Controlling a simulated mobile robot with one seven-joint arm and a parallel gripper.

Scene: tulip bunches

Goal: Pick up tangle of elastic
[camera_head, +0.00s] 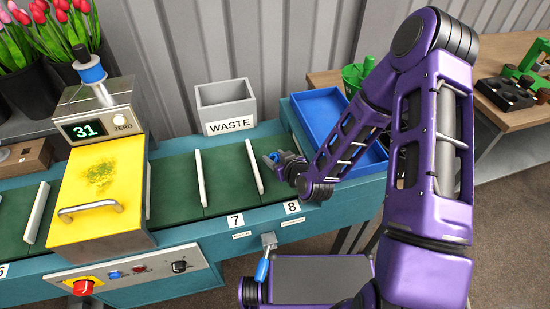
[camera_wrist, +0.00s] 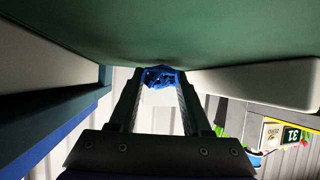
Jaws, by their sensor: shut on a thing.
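The tangle of elastic (camera_wrist: 160,77) is a small blue bundle between my fingertips in the wrist view. My gripper (camera_wrist: 158,84) is shut on it, close to the green belt (camera_wrist: 160,30). In the head view my gripper (camera_head: 277,163) is low over the belt at the compartment marked 8, just right of a white divider bar (camera_head: 254,167). A bit of blue shows at the fingertips there, but the arm's end hides most of it. I cannot tell whether the tangle touches the belt.
A blue tray (camera_head: 324,108) stands behind and right of my gripper. A grey WASTE bin (camera_head: 227,108) is behind the belt. A yellow-lidded scale unit (camera_head: 100,190) reading 31 stands at left. Compartment 7 (camera_head: 226,180) is empty. A white divider (camera_wrist: 265,82) stands close beside my fingers.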

